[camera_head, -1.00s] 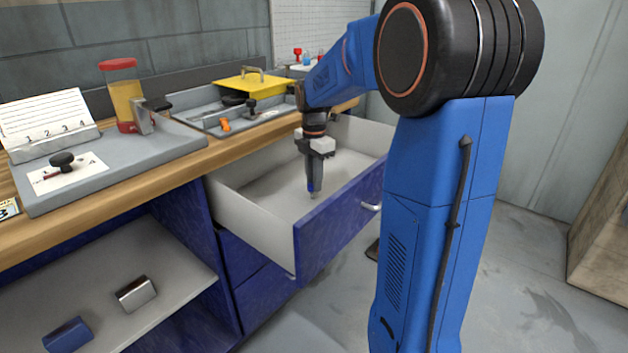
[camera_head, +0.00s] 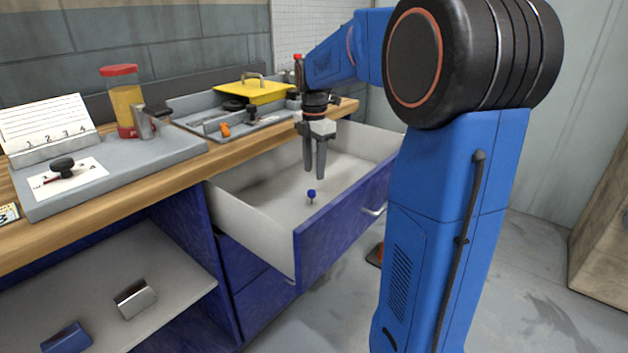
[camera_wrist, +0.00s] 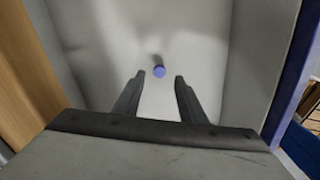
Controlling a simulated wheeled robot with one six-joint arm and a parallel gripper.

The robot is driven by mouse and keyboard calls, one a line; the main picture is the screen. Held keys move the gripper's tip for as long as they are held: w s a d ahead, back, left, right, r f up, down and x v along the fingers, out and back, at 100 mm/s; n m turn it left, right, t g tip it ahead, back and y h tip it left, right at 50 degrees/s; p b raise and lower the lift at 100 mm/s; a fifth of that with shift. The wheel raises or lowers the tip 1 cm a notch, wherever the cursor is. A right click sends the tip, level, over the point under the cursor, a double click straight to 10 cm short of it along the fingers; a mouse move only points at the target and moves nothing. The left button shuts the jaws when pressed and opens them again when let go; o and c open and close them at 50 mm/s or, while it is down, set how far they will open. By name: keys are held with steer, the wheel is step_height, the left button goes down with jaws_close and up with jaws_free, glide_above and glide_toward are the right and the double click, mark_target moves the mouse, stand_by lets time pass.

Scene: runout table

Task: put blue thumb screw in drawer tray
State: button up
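The blue thumb screw (camera_head: 311,194) is inside the open drawer tray (camera_head: 262,192), head up with its thin shank below. I cannot tell whether it touches the tray floor. My gripper (camera_head: 315,172) is above it, pointing down, with its two fingers apart and nothing between them. A small dark patch lies just behind the head.
The drawer's blue front (camera_head: 345,222) and pale side walls surround the gripper's working space. The wooden bench (camera_head: 120,188) carries a grey board, a red-capped yellow jar (camera_head: 122,98) and a grey tray with a yellow lid (camera_head: 250,92). The tray floor around the screw is clear.

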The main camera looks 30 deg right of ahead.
steer(key=shift+r, duration=2.75)
steer(key=shift+d, duration=0.1)
